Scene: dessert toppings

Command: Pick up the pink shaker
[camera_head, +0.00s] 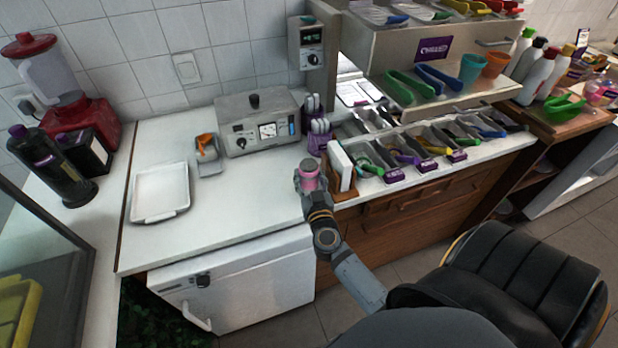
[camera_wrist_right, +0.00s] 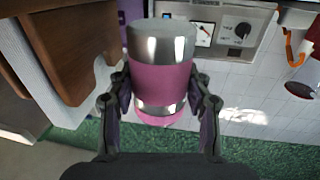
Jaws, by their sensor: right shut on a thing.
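The pink shaker (camera_head: 309,176) has a silver metal top and stands out near the front edge of the white counter in the head view. It fills the middle of the right wrist view (camera_wrist_right: 163,80), with a second silver band low on its pink body. My right gripper (camera_head: 311,188) is shut on it, one finger on each side (camera_wrist_right: 160,100). The shaker's base is partly hidden by the gripper, and I cannot tell whether it touches the counter. My left gripper is not in view.
A wooden holder with white napkins (camera_head: 342,168) stands just right of the shaker. A grey machine (camera_head: 258,122) stands behind it, beside purple stacked holders (camera_head: 318,142). A white tray (camera_head: 137,206) lies at the left. The counter between tray and shaker is clear.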

